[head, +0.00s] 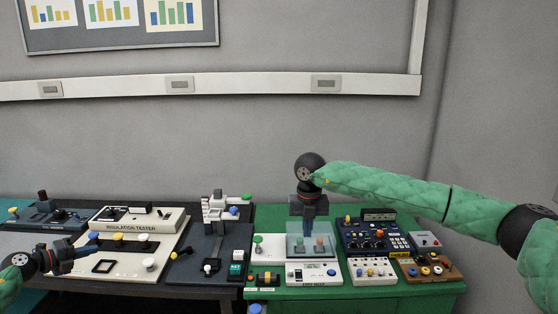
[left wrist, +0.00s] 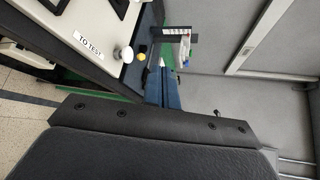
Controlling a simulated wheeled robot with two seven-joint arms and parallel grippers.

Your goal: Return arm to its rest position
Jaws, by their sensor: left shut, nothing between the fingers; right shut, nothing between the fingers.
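My left gripper (head: 93,243) is shut and empty at the lower left, level with the front of the white insulation tester panel (head: 113,262). Its blue fingers also show pressed together in the left wrist view (left wrist: 167,80). My right arm reaches in from the right, green-sleeved, with its black wrist above the green bench (head: 340,292). My right gripper (head: 308,228) is shut and points down, just above or behind a clear box (head: 296,244) on a white test unit (head: 313,274). I cannot tell whether the fingers touch the box.
A dark blue instrument with knobs (head: 375,238) and a brown terminal block (head: 428,268) stand right of the right gripper. A grey fixture with a white clamp (head: 213,208) stands between the two grippers. The wall behind is clear below a white rail (head: 230,86).

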